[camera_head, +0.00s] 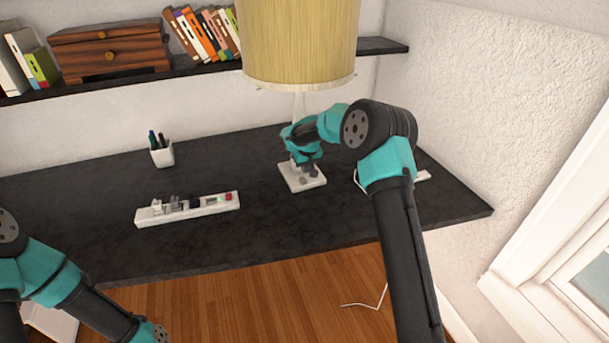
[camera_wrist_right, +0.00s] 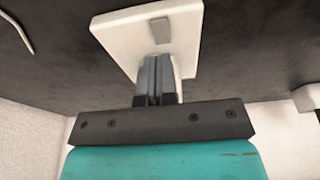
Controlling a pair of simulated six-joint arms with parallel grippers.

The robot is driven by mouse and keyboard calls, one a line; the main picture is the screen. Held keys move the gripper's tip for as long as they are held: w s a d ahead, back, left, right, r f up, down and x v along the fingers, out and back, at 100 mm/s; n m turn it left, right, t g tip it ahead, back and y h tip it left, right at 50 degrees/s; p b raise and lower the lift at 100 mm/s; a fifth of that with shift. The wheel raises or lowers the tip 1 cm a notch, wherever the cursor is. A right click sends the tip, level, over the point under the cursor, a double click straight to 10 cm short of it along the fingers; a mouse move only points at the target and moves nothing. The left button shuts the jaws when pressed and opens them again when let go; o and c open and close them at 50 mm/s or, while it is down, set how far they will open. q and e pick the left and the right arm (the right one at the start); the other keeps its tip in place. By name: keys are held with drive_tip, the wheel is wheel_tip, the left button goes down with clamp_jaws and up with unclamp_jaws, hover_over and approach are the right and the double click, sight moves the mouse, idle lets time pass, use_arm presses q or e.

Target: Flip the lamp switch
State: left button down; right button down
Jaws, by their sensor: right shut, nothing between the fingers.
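The lamp (camera_head: 300,45) stands on the dark desk, with a yellowish shade and a square white base (camera_head: 290,178). My right gripper (camera_head: 308,166) is shut and empty. It is low over the lamp base and partly hides it and the stem. In the right wrist view, the closed fingertips (camera_wrist_right: 154,62) overlap the white base (camera_wrist_right: 112,36). A small grey switch (camera_wrist_right: 159,30) lies on the base just beyond the fingertips. I cannot tell whether the fingers touch the base. My left arm is at the lower left, with its gripper outside the picture.
A white power strip (camera_head: 208,208) with plugs and a red switch lies on the desk (camera_head: 90,220), left of the lamp. A white pen cup (camera_head: 162,155) stands behind it. Above is a shelf (camera_head: 205,68) with books and a wooden drawer box (camera_head: 110,50). The desk's front left is clear.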

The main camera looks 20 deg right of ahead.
sight(301, 177)
drive_tip(key=s+v, duration=0.1)
drive_tip(key=v, duration=0.7)
drive_tip(key=shift+w+r+t, duration=0.45)
drive_tip(key=shift+w+t, duration=0.2)
drive_tip(key=shift+t, duration=0.05)
drive_tip(key=x, duration=1.4)
drive_tip(key=shift+s+a, duration=0.1)
drive_tip(key=shift+s, duration=0.25)
drive_tip(key=shift+f, duration=0.1)
